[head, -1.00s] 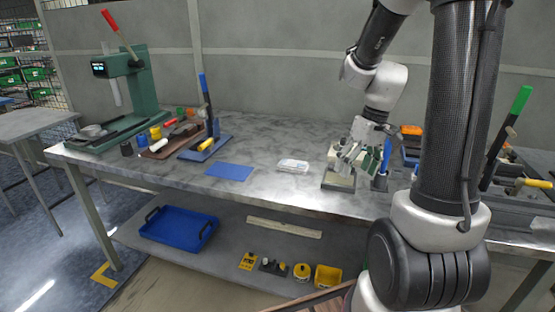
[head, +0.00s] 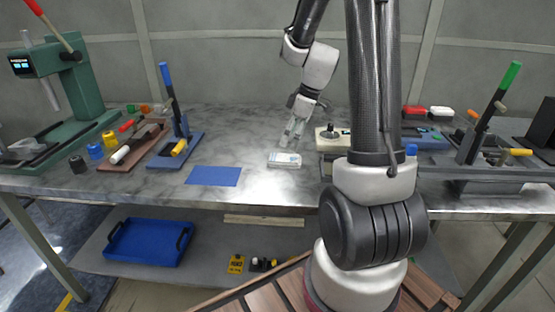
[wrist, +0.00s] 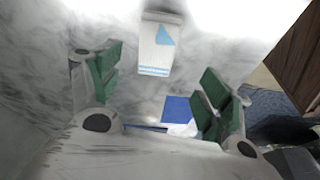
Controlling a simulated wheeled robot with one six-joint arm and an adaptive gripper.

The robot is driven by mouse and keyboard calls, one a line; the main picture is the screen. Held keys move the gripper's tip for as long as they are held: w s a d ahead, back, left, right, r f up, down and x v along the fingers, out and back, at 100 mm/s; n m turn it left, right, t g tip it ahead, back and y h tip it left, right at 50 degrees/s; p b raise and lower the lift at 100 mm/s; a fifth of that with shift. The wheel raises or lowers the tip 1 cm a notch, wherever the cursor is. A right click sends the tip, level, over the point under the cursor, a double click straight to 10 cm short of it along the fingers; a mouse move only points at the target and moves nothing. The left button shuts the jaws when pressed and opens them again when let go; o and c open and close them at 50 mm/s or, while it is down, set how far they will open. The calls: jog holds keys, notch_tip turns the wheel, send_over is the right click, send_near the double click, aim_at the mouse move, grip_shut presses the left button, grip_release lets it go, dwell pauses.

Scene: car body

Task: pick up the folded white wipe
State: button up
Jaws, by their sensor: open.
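The folded white wipe (head: 285,159) lies flat on the grey marbled bench top, right of a flat blue mat (head: 213,176). In the wrist view the wipe (wrist: 158,46) shows a blue triangular corner and blue stripes at one end. My gripper (head: 291,134) hangs tilted just behind the wipe in the head view. In the wrist view its green-padded fingers (wrist: 161,82) are wide apart with nothing between them. The wipe lies beyond the fingertips, between their two lines, apart from both.
A blue-handled clamp press (head: 178,125) stands left of the mat. A pale block with a dark knob (head: 331,138) stands close right of the wipe. A green-handled press (head: 482,130) is farther right. The bench is clear between mat and wipe.

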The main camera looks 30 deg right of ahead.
aim_at(285, 158)
jog(key=shift+n, duration=0.5)
jog(key=shift+f, duration=0.1)
jog(key=x, duration=0.7)
jog(key=shift+w+d+f, duration=0.1)
jog(key=shift+w+f, duration=0.1)
jog(key=shift+f, duration=0.1)
jog(key=shift+c, duration=0.2)
jog(key=c, duration=0.9)
